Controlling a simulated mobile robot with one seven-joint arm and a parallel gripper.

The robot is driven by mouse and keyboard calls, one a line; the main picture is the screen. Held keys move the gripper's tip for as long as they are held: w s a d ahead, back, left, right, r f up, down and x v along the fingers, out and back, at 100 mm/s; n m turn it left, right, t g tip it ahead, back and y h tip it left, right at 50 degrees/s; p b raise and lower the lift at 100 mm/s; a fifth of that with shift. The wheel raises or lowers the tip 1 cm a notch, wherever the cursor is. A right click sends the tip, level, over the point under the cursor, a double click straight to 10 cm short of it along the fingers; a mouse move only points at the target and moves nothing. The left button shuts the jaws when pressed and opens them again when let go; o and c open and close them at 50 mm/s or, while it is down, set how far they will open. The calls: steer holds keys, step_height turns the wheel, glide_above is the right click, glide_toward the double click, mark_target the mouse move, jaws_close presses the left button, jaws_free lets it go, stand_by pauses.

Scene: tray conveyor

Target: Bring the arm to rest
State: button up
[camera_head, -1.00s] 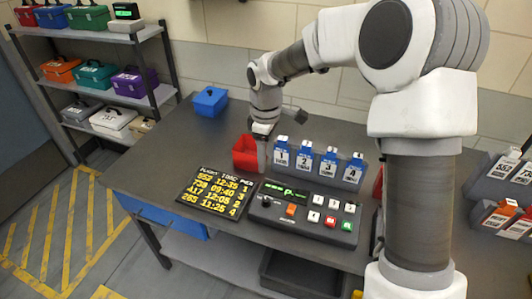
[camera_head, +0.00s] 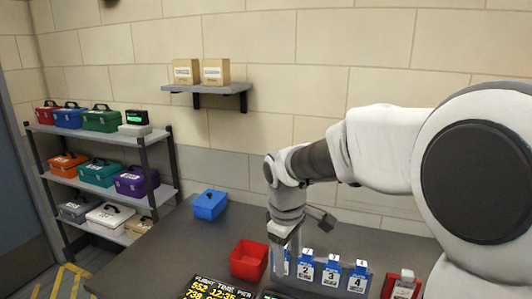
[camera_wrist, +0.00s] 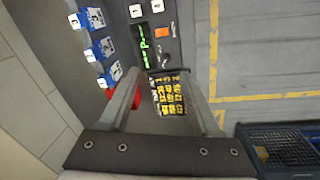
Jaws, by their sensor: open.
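My gripper (camera_head: 284,268) hangs pointing down over the dark worktop (camera_head: 226,237), just right of the red bin (camera_head: 249,260). In the wrist view its two fingers (camera_wrist: 160,95) stand wide apart with nothing held between them. The arm reaches in from the right of the head view, bent at the elbow. Part of the red bin shows behind one finger in the wrist view (camera_wrist: 137,100).
Numbered blue-topped tags (camera_head: 331,272) stand in a row right of my gripper. A flight board (camera_head: 207,289) lies in front. A blue bin (camera_head: 210,204) sits at the back left. A rack of toolboxes (camera_head: 102,177) stands left; a wall shelf (camera_head: 205,88) holds two boxes.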

steer(key=s+d+r+m+t, duration=0.1)
steer(key=s+d+r+m, duration=0.1)
steer(key=s, duration=0.4)
steer(key=s+d+r+m+t, duration=0.1)
steer(key=s+d+r+m, duration=0.1)
steer(key=s+d+m, duration=0.2)
steer(key=s+d+r+m+t, duration=0.2)
steer(key=s+d+r+m, duration=0.1)
steer(key=s, duration=0.7)
steer(key=shift+d+m+y, duration=0.15)
steer(key=shift+m+y, duration=0.15)
steer(key=shift+m, duration=0.6)
steer(key=shift+r, duration=0.1)
